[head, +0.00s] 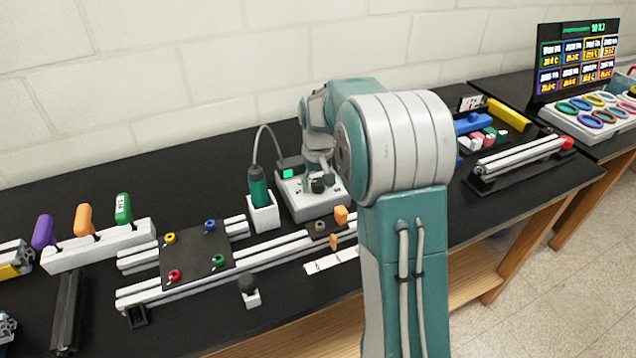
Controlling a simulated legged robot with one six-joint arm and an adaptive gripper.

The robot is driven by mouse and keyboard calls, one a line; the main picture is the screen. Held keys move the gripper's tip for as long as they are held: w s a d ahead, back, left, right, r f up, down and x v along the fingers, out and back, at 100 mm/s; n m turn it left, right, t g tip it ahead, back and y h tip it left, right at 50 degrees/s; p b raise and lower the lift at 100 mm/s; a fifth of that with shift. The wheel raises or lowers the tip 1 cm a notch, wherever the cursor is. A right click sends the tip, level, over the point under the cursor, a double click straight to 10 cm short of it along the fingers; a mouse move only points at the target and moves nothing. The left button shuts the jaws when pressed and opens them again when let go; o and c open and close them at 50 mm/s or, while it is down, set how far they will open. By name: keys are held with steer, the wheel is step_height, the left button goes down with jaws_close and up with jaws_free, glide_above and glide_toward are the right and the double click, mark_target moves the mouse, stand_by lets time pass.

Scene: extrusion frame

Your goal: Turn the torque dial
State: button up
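A light grey control box (299,206) with a small lit green display (288,173) stands on the black bench, left of my arm. A green electric screwdriver (258,186) stands upright in a white holder (264,214) beside it, with a cable arching toward the box. My gripper (323,185) points down over the top of the box, with its dark fingertips at or just above the panel. The torque dial cannot be made out and may be hidden by the gripper. I cannot tell whether the fingers are open or touching anything.
An extrusion frame (285,252) with a dark plate (194,262) and coloured knobs lies in front. A rack (98,250) with purple, orange and green handles stands left. An orange block (341,215) is near my arm.

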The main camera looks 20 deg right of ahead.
mark_target(317, 181)
steer(key=shift+r, duration=0.1)
step_height(317, 181, up, 12)
stand_by(0.7)
stand_by(0.3)
steer(key=s+a+r+t, duration=0.2)
steer(key=s+a+r, duration=0.2)
steer(key=s, duration=0.3)
steer(key=s+a+f+t, duration=0.1)
steer(key=s+a+f, duration=0.1)
steer(key=s, duration=0.8)
steer(key=s+a+f+n+t, duration=0.1)
steer(key=s+a, duration=0.3)
steer(key=s, duration=0.7)
steer(key=shift+a+f+t, duration=0.35)
steer(key=shift+f+t, duration=0.1)
steer(key=shift+t, duration=0.35)
